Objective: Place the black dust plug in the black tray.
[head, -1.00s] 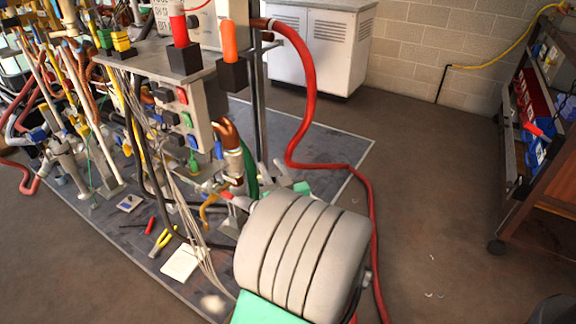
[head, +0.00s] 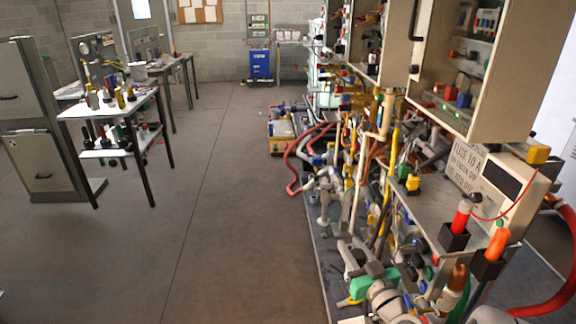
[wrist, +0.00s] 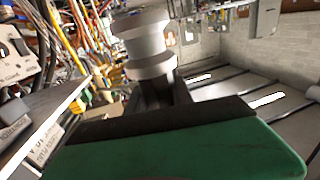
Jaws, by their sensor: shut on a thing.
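My gripper (head: 373,272) is low at the right in the head view, beside the cluttered bench, with a green part on it. In the wrist view its green body (wrist: 180,150) and a black bar fill the bottom, with a dark piece (wrist: 154,90) above. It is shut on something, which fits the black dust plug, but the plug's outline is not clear. I cannot pick out the black tray in either view.
A crowded bench with pipes, hoses and a white cabinet (head: 500,75) stands at the right. A small table (head: 110,105) holds bottles at the left, beside a grey cabinet (head: 40,170). A blue box (head: 261,63) stands at the back. The floor (head: 220,200) between is clear.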

